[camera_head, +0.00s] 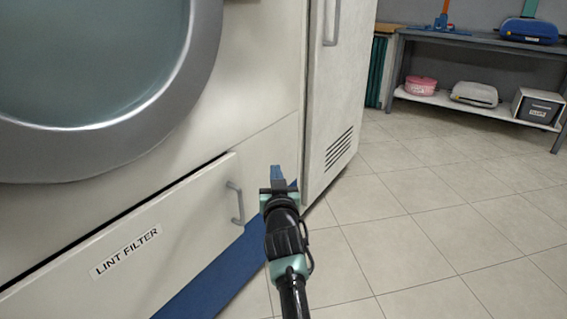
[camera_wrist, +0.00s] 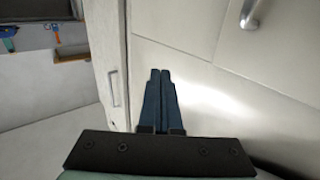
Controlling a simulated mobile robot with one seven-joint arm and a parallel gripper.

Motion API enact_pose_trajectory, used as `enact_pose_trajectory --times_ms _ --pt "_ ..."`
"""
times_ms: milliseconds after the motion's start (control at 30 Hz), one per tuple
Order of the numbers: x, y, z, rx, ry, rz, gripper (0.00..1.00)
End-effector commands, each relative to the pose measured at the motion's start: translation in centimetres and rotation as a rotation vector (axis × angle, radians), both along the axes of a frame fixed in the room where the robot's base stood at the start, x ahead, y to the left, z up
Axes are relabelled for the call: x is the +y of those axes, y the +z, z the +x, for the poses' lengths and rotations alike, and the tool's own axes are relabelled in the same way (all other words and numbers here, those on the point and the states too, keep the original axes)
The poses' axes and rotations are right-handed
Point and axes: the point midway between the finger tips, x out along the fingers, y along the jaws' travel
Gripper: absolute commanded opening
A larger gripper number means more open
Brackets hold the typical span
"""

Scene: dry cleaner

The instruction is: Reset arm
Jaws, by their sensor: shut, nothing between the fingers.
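My gripper (camera_head: 277,172) is shut and empty, in front of the cream machine to the right of the lint filter drawer. In the wrist view its two dark blue fingers (camera_wrist: 160,75) lie side by side with nothing between them. The arm reaches up from the bottom middle of the head view. I cannot tell the exact gap between the fingertips and the machine front.
The lint filter drawer (camera_head: 150,240) with its grey handle (camera_head: 236,203) is close to the gripper's left. A tall cream cabinet (camera_head: 338,95) stands to the right. Tiled floor (camera_head: 430,230) is clear at right, up to a shelf (camera_head: 480,40) holding several items.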

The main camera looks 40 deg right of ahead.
Motion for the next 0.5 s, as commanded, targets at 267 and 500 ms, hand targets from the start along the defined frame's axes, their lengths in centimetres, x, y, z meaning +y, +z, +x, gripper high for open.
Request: enact_pose_trajectory --times_ms 267,500 --pt "-0.7 0.1 -2.4 0.001 -0.001 -0.001 0.00" --pt "-0.7 -0.1 -2.5 0.000 -0.001 -0.001 0.00"
